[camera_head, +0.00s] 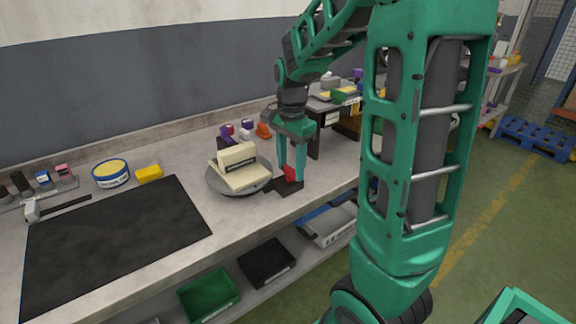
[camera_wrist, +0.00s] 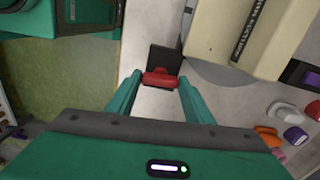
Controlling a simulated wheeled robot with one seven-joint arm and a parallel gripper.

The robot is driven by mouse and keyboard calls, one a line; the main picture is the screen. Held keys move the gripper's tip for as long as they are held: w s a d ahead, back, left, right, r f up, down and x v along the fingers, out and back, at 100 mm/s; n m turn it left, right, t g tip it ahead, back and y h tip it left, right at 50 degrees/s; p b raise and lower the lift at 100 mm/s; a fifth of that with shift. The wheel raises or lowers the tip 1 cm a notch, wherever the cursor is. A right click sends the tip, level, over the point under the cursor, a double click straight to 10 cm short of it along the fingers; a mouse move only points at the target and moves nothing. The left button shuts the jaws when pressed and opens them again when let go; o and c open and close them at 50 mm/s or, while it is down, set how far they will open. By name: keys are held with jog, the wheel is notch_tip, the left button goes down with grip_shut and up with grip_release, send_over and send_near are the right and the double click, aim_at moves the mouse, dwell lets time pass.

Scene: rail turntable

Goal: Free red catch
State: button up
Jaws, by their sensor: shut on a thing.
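The red catch (camera_head: 290,174) sits on a small dark base (camera_head: 287,187) at the right edge of a round grey turntable (camera_head: 226,187). A cream block-like piece (camera_head: 238,166) with a dark label strip stands on the turntable. My gripper (camera_head: 292,172) points down at the catch, with its fingers on either side of it. In the wrist view the red catch (camera_wrist: 160,78) lies between the fingertips of my gripper (camera_wrist: 158,84), against the dark base (camera_wrist: 164,58). The fingers are shut on the catch. The contact faces are partly hidden.
Small orange, purple and red pieces (camera_head: 263,130) stand behind the turntable. A raised shelf (camera_head: 333,118) is at the right rear. Bins (camera_head: 209,294) are below the bench.

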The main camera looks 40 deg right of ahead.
jog(key=n, duration=0.4)
jog(key=shift+w+r, duration=0.1)
jog(key=shift+w, duration=0.05)
jog(key=n, duration=0.3)
jog(key=shift+n, duration=0.3)
jog(key=n, duration=0.4)
jog(key=shift+n, duration=2.1)
jog(key=o, duration=1.1)
jog(key=shift+c, duration=0.2)
